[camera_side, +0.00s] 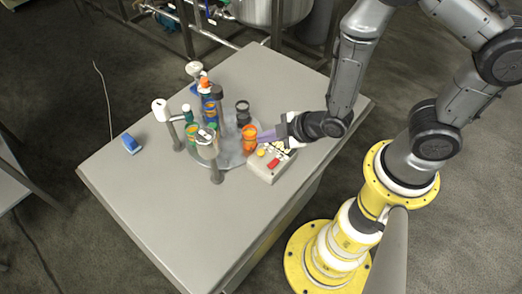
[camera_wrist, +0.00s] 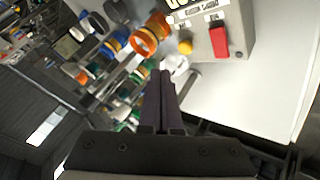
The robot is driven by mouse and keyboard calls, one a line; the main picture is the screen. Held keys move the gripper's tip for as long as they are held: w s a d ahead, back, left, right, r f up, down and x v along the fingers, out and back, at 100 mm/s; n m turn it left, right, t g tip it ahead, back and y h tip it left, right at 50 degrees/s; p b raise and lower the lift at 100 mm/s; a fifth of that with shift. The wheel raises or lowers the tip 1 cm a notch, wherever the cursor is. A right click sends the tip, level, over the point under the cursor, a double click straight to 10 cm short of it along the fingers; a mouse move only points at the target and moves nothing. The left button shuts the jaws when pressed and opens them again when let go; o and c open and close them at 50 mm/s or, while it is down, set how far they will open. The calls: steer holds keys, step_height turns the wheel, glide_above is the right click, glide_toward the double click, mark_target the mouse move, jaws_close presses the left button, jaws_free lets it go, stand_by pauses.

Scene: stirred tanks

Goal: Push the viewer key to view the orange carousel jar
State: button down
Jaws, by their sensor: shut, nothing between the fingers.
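The grey control box (camera_side: 271,165) sits on the table at the right edge of the carousel (camera_side: 232,153). It carries a red key (camera_side: 273,163), a yellow button (camera_side: 261,153) and several white keys; the red key (camera_wrist: 219,41) and yellow button (camera_wrist: 185,47) also show in the wrist view. I cannot tell which is the viewer key. An orange jar (camera_side: 249,141) stands on the carousel beside the box; orange rings show in the wrist view (camera_wrist: 143,43). My gripper (camera_side: 265,136) is shut and empty, above the box's far side; its fingers (camera_wrist: 160,78) point toward the carousel.
Several posts with heads stand around the carousel, including a white-topped one (camera_side: 160,108). Other jars, green, blue and dark, stand on it. The table's front (camera_side: 200,225) is clear.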

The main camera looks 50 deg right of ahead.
steer(key=shift+r, duration=1.2)
steer(key=w+d+r+m+t, duration=0.25)
steer(key=w+r, duration=0.35)
steer(key=r, duration=0.6)
steer(key=s+d+r+m+h, duration=0.1)
steer(key=s+d+r+m, duration=0.2)
steer(key=r, duration=0.9)
steer(key=s+d+r+m, duration=0.2)
steer(key=s+d+r, duration=0.2)
steer(key=s, duration=0.3)
steer(key=s+f+m+g, duration=0.2)
steer(key=s+g, duration=0.1)
steer(key=s, duration=0.2)
steer(key=s+f+m+g+h, duration=0.1)
steer(key=s+f+m+g, duration=0.1)
steer(key=s, duration=0.4)
steer(key=shift+s+d+f+g, duration=0.2)
steer(key=shift+s+d+g, duration=0.05)
steer(key=shift+g, duration=0.2)
